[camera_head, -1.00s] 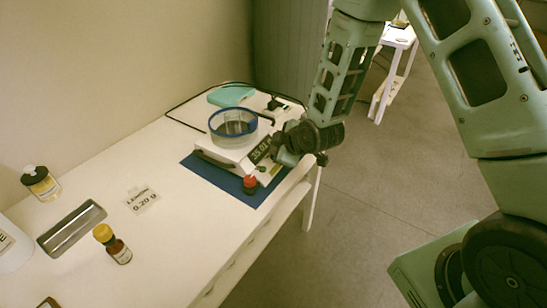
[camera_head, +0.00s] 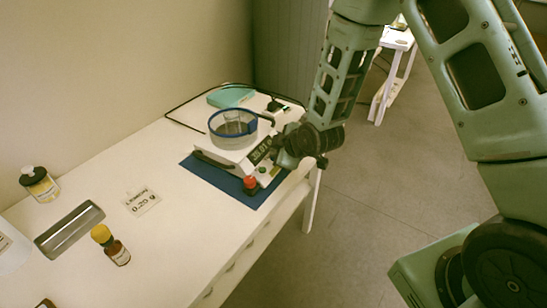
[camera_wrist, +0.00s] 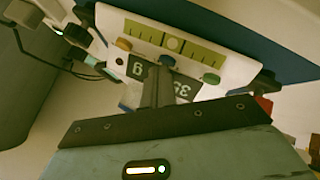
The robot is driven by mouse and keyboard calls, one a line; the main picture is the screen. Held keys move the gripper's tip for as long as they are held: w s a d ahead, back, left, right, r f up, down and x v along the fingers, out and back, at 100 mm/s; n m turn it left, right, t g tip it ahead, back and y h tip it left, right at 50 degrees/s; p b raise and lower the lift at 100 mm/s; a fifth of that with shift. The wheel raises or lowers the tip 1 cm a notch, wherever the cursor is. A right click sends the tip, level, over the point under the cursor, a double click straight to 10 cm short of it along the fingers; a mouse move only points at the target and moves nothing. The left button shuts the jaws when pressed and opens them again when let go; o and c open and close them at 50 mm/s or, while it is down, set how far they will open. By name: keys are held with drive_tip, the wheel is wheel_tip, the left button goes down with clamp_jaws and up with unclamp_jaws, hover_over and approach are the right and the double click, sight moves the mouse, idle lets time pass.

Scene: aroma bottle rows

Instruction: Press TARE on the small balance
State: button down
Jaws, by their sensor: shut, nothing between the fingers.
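The small white balance (camera_head: 210,156) stands on a blue mat, with a clear, blue-rimmed round dish (camera_head: 232,129) on top. Its dark display (camera_wrist: 182,88) shows digits, partly covered by my fingers in the wrist view. Beside the display are an orange button (camera_wrist: 124,44), a blue button (camera_wrist: 167,60) and a green button (camera_wrist: 211,78); I cannot read which is TARE. My gripper (camera_wrist: 160,71) is shut and empty, its tips over the panel close to the blue button. I cannot tell whether they touch it. In the head view my gripper (camera_head: 275,158) is at the balance's front right.
A red-topped item (camera_head: 250,184) stands at the mat's front edge. A label card (camera_head: 141,202), metal tray (camera_head: 70,229), brown bottle (camera_head: 118,252) and yellow-labelled bottle (camera_head: 40,184) are to the left. A teal item (camera_head: 230,96) lies behind.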

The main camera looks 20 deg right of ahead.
idle(0.4)
drive_tip(key=shift+r+p, duration=0.5)
drive_tip(key=shift+r, duration=0.25)
wheel_tip(320, 180, up, 5)
drive_tip(key=p, duration=0.3)
idle(0.7)
drive_tip(key=s+a+r+m+g, duration=0.1)
drive_tip(key=s+a+r+g, duration=0.1)
drive_tip(key=s+a+r, duration=0.35)
drive_tip(key=s+a+r+m+g, duration=0.1)
drive_tip(key=s+a+r+g, duration=0.2)
drive_tip(key=s, duration=0.5)
drive_tip(key=s+d+r+m+g+h, duration=0.1)
drive_tip(key=s+r+g, duration=0.1)
drive_tip(key=s, duration=0.7)
drive_tip(key=s+r+m+g+h, duration=0.1)
drive_tip(key=s+r, duration=0.3)
drive_tip(key=s, duration=0.6)
drive_tip(key=shift+d+m+g, duration=0.4)
drive_tip(key=shift+m, duration=0.1)
